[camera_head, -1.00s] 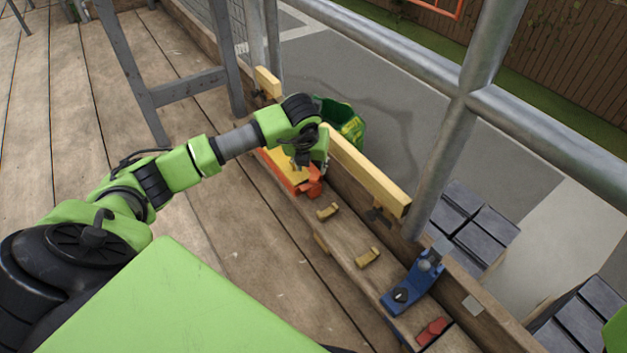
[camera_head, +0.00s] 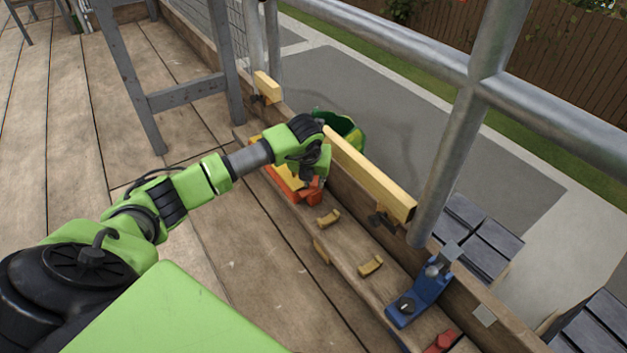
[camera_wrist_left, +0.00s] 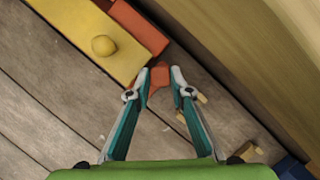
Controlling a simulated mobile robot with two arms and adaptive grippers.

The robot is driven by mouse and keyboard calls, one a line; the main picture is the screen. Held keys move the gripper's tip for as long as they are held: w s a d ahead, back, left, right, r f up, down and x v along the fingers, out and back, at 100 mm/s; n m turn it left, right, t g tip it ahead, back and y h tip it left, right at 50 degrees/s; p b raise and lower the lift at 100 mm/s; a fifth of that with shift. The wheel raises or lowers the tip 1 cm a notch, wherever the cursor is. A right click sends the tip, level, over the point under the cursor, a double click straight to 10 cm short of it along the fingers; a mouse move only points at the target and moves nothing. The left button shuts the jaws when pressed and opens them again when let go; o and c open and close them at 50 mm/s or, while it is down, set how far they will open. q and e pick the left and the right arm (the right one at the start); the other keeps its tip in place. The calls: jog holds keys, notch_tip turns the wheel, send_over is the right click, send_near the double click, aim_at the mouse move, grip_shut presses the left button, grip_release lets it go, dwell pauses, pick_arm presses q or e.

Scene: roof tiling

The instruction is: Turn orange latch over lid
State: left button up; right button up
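The yellow lid (camera_wrist_left: 82,30) with a round yellow knob lies on an orange box (camera_wrist_left: 140,28) in the left wrist view. The orange latch (camera_wrist_left: 160,75) sticks out from the box's end, to the side of the lid and not across it. My left gripper (camera_wrist_left: 161,80) is open, its two fingertips on either side of the latch; I cannot tell whether they touch it. In the head view, the gripper (camera_head: 312,182) hangs over the near end of the orange box (camera_head: 285,186) and hides part of the lid and latch. My right gripper is not in view.
A plank along the roof edge carries small yellow brackets (camera_head: 329,218), a blue tool (camera_head: 420,297) and a red piece (camera_head: 442,342). A yellow beam (camera_head: 368,178) and metal railing (camera_head: 452,150) stand close beyond the box. A green bucket (camera_head: 345,128) is behind the gripper.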

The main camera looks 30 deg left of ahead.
pick_arm(q)
grip_shut()
